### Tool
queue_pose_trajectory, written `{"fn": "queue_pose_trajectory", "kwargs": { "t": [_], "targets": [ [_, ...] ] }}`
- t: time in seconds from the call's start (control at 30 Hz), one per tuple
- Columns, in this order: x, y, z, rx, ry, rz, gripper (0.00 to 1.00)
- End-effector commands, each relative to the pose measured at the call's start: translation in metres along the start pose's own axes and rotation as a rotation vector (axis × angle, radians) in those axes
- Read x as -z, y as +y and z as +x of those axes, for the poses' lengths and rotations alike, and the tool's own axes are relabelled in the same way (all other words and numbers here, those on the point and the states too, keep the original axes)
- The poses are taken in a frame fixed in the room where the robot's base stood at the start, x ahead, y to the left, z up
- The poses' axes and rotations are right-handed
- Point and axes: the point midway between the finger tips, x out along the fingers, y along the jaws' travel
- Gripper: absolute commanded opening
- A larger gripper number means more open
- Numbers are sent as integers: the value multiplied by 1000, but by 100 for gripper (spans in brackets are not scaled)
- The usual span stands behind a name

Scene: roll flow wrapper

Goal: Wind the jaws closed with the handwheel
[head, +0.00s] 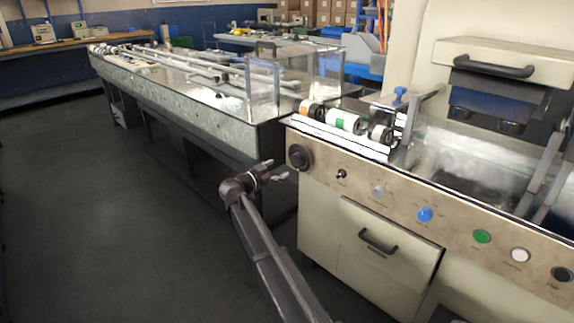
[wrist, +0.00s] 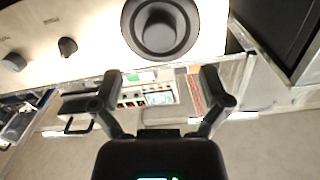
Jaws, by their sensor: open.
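The handwheel, a black round knob (head: 299,157), is on the left end of the beige machine's front panel. In the wrist view the handwheel (wrist: 160,27) is large at the top middle, beyond my fingertips. My gripper (head: 279,172) is just in front of the panel's left end, slightly below and left of the handwheel. In the wrist view my gripper (wrist: 160,82) has its two fingers spread apart with nothing between them. No contact with the handwheel shows. I cannot tell for sure which machine parts are the jaws.
The panel holds a small black switch (head: 341,174), a blue knob (head: 425,214), a green button (head: 482,236) and other controls. A drawer (head: 385,258) with a black handle is below. A long metal-sided table (head: 200,115) stands to the left. The floor (head: 110,210) there is clear.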

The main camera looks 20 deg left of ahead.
Motion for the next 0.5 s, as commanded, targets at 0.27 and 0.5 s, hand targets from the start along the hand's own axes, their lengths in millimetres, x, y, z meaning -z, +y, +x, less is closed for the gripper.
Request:
{"fn": "queue_pose_trajectory", "kwargs": {
  "t": [0.27, 0.5],
  "targets": [
    [0, 0, -29, 0, 0, 0, 96],
    [0, 0, -34, 0, 0, 0, 96]
  ]
}}
